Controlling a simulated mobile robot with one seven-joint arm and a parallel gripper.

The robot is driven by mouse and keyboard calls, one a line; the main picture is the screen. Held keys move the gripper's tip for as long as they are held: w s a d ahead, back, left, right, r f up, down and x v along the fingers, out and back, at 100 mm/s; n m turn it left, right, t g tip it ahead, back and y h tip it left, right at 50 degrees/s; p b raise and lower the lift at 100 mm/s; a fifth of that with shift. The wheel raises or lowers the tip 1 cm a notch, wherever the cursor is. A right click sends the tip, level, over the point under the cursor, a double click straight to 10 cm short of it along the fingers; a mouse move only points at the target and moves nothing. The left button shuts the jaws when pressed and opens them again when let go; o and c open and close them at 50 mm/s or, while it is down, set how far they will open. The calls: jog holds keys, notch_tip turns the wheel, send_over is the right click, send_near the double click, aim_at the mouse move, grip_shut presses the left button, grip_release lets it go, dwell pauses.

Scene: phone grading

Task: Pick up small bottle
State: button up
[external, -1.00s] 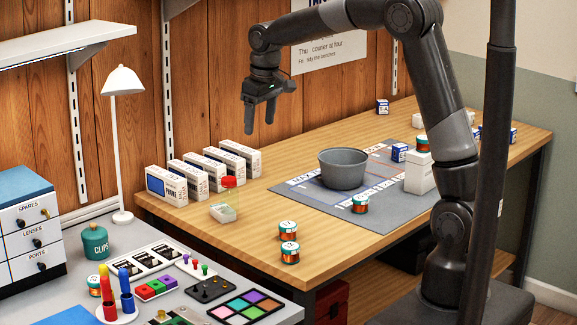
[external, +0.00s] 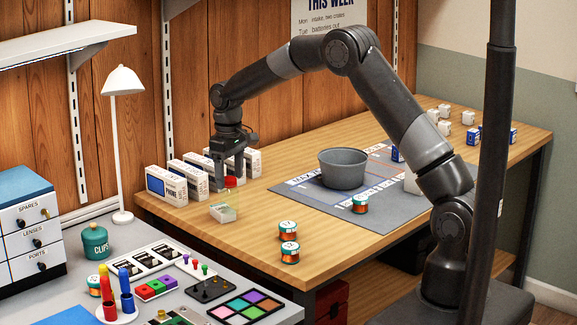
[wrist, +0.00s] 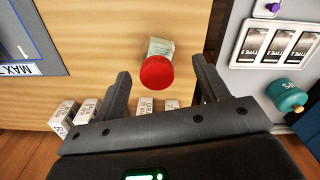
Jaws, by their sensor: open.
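The small bottle (external: 224,213) has a pale, see-through body and a red cap, and stands near the table's left end in the external view. In the wrist view its red cap (wrist: 156,72) faces the camera, with part of the pale body showing behind it. My gripper (external: 228,178) is open, pointing down at the bottle's cap. In the wrist view my gripper (wrist: 158,80) has its two fingers apart, one on each side of the cap, with nothing held. I cannot tell how far the fingertips reach down beside the cap.
Several white phone boxes (external: 168,187) stand close behind the bottle, partly hidden by my gripper. A grey bowl (external: 343,170) sits on the grey mat (external: 400,212) to the right. Two stacked jars (external: 289,240) stand near the front edge. The wood between is clear.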

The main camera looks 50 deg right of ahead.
aim_at(230, 190)
jog(key=shift+w+d+f, duration=0.1)
jog(key=shift+w+f, duration=0.1)
jog(key=shift+f, duration=1.15)
jog(key=shift+w+d+f, duration=0.1)
jog(key=shift+w+f, duration=0.05)
jog(key=shift+f, duration=1.2)
jog(key=shift+c, duration=0.5)
jog(key=c, duration=1.1)
jog(key=shift+r, duration=0.1)
notch_tip(230, 190, up, 4)
jog(key=shift+f, duration=0.1)
jog(key=s+d+r, duration=0.5)
jog(key=d+r, duration=0.2)
jog(key=d, duration=0.3)
jog(key=w+a+f, duration=0.1)
jog(key=a+f, duration=0.1)
jog(key=a, duration=0.1)
jog(key=w+a+f, duration=0.2)
jog(key=a, duration=0.1)
jog(key=w+a+f, duration=0.2)
jog(key=a, duration=0.2)
jog(key=shift+f, duration=2.35)
